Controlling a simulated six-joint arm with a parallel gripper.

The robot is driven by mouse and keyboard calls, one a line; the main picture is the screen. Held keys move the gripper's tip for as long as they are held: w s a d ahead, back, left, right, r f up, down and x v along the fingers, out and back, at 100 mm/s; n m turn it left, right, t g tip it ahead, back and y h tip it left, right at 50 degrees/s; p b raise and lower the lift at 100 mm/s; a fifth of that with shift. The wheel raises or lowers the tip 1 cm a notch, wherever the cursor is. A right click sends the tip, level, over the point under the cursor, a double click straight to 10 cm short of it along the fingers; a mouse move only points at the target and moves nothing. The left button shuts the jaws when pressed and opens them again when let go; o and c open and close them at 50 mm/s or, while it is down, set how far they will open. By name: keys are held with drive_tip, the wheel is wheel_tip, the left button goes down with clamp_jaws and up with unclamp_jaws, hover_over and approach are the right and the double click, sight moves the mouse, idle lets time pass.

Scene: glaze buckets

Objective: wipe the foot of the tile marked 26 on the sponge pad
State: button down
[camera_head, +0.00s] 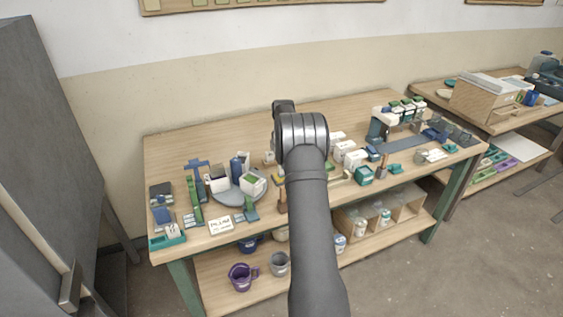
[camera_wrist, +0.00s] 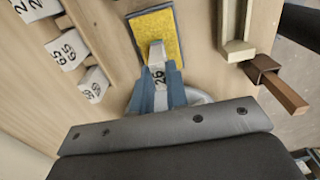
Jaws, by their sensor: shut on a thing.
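In the wrist view, the tile marked 26 (camera_wrist: 159,72) is a narrow pale block with dark digits. My gripper (camera_wrist: 160,88) is shut on it, with a blue-grey finger on each side. The yellow sponge pad (camera_wrist: 140,35) lies on the wooden table just beyond the fingertips, in a dark grey-blue tray. The tile's pale far end overlaps the pad in the picture; I cannot tell whether it touches. In the head view, my arm hides the gripper and the tile.
Several white numbered blocks (camera_wrist: 68,50) stand left of the pad. A pale wooden rail (camera_wrist: 238,48) and a brown block (camera_wrist: 275,82) are to the right. In the head view, the crowded table (camera_head: 200,140) has a grey disc (camera_head: 228,194) with items at left; its back left is bare.

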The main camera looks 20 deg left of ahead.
drive_tip(key=shift+w+d, duration=0.3)
drive_tip(key=shift+d, duration=0.05)
drive_tip(key=shift+w+d, duration=0.6)
drive_tip(key=shift+w, duration=0.05)
wheel_tip(320, 180, up, 6)
idle(0.7)
idle(0.4)
